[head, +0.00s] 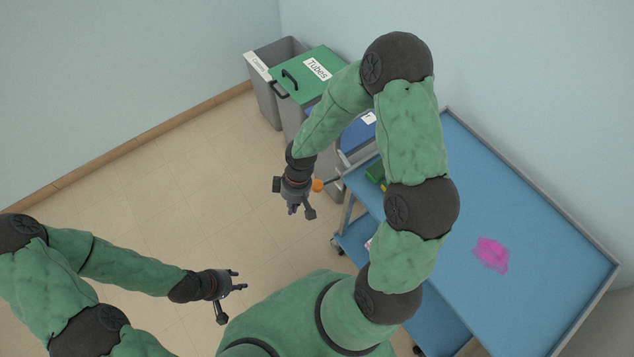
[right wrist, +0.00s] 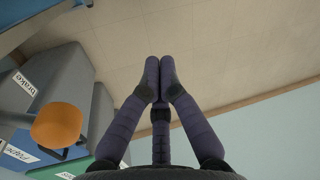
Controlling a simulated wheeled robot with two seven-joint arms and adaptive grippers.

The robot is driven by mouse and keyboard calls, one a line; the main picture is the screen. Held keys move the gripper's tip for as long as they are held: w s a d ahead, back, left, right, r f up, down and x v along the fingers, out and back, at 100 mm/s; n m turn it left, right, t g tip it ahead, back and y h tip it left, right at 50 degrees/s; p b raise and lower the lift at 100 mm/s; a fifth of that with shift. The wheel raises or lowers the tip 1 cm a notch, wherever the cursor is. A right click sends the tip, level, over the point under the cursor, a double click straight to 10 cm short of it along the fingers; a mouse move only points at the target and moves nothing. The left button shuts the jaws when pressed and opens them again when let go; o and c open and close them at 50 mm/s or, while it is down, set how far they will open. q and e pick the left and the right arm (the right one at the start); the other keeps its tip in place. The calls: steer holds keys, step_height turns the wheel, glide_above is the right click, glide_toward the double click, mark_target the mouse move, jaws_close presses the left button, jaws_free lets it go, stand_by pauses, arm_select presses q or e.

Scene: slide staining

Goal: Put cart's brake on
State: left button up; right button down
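The cart (head: 545,225) has a blue top with a grey rim and stands at the right of the head view. A lever with an orange knob (head: 318,185) sticks out at its upper left end. The knob (right wrist: 57,124) also shows large at the left of the right wrist view, near a label (right wrist: 24,83) reading "brake". My right gripper (head: 301,210) is beside the knob, on its left, apart from it. My left gripper (head: 232,296) is open and empty over the floor at lower left.
A grey bin (head: 264,95) and a green-lidded bin labelled Tubes (head: 300,75) stand by the wall beyond the cart. A blue-lidded bin (head: 355,138) is partly hidden by my right arm. A pink item (head: 491,254) lies on the cart top. The floor at left is clear.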

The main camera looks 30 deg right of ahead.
mark_target(315, 183)
steer(key=w+d+r+n+h, duration=0.1)
steer(key=d+r, duration=0.2)
steer(key=w+d+r+n+h+p, duration=0.1)
steer(key=d+r, duration=0.2)
steer(key=r, duration=0.1)
steer(key=w+d+r+n+h, duration=0.1)
steer(key=d+r, duration=0.1)
steer(key=r, duration=0.2)
steer(key=shift+d, duration=0.4)
steer(key=f+b, duration=0.5)
steer(key=f, duration=0.2)
steer(key=shift+s+d+b, duration=0.15)
steer(key=shift+s+b, duration=0.2)
steer(key=shift+b, duration=0.05)
steer(key=shift+f, duration=0.1)
